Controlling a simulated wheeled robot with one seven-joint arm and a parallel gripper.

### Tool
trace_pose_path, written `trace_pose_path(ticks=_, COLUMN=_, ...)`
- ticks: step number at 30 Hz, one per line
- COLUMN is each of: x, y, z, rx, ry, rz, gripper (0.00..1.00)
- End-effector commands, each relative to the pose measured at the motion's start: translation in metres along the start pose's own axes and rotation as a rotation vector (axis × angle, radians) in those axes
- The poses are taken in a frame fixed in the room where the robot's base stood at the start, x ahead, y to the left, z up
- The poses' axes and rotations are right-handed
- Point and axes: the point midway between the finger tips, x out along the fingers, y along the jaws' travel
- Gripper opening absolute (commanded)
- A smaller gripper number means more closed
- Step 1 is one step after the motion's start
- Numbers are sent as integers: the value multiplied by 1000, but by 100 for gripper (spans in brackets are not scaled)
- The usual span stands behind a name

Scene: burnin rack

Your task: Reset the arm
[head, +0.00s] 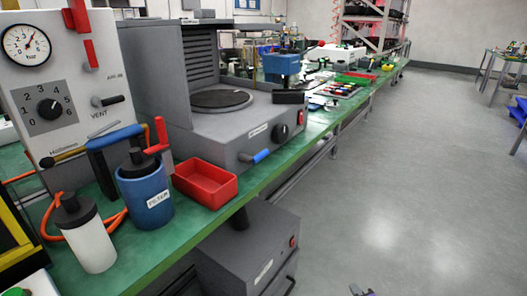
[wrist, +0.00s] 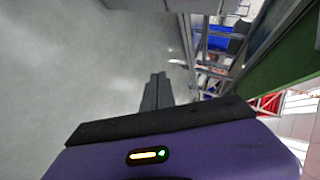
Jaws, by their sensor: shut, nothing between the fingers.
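My gripper (wrist: 158,78) shows in the wrist view as two dark fingers lying together. It is shut and empty, with grey floor (wrist: 90,70) behind it. In the head view only a small dark piece, probably the tip of my gripper (head: 361,291), shows at the bottom edge. It is over the floor, to the right of the green bench (head: 150,240) and apart from it. The rest of my arm is out of the head view.
The bench holds a gauge panel (head: 55,80), a blue filter canister (head: 145,195), a white bottle (head: 90,240), a red tray (head: 205,182) and a grey hotplate machine (head: 225,130). A grey box (head: 250,255) stands below. Floor on the right (head: 420,180) is clear.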

Motion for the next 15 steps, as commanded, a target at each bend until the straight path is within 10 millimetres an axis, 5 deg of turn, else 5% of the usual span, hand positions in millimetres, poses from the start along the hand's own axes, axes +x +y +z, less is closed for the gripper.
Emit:
trace_pose_path(ticks=6, x=-90, y=17, z=-4, rx=-426, ry=162, rz=-77, gripper=0)
trace_pose_path(ticks=15, x=-222, y=9, z=18, rx=-871, ry=310, rz=-156, gripper=0)
